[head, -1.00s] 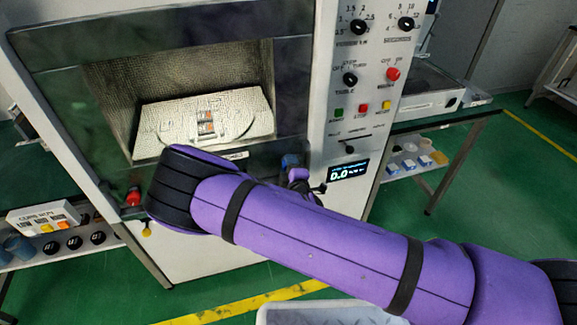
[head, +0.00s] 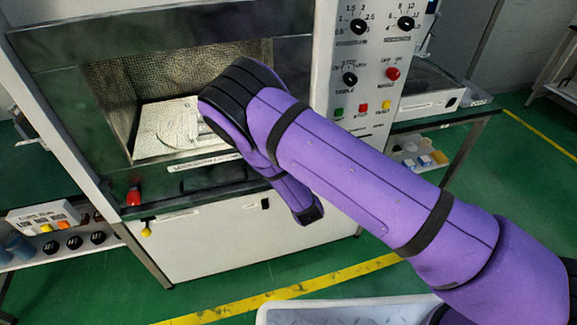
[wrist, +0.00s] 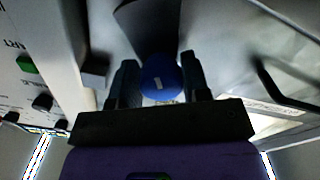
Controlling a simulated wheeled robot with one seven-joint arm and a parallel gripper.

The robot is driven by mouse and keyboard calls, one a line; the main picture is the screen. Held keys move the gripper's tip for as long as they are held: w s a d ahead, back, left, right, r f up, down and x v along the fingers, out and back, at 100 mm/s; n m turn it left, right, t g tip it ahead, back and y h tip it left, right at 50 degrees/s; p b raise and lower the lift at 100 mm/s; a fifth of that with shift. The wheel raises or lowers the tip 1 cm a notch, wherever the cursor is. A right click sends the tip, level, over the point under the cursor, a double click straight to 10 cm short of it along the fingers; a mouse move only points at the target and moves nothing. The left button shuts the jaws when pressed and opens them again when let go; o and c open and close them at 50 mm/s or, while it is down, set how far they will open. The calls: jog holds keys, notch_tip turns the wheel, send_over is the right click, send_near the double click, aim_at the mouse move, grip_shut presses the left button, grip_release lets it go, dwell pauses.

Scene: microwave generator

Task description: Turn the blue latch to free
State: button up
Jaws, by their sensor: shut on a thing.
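The blue latch (wrist: 163,72) shows in the wrist view as a rounded blue knob with a small pale mark on its face. My gripper (wrist: 158,64) has one dark finger on each side of the latch and is shut on it. In the head view the latch and my fingers are hidden behind my purple arm. The latch's turn angle cannot be read clearly.
The machine's open chamber (head: 195,75) holds a pale plate (head: 172,125). The control panel (head: 362,85) with knobs and buttons stands right of it. A red knob (head: 133,196) sits at the lower left. A pale bin (head: 340,312) stands at the front.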

jog(key=shift+s+a+f+m, duration=0.1)
jog(key=shift+s+f+m, duration=0.1)
jog(key=shift+m, duration=0.1)
jog(key=o, duration=0.9)
jog(key=shift+w, duration=0.1)
jog(key=shift+r, duration=0.1)
jog(key=v, duration=1)
jog(key=shift+s, duration=0.35)
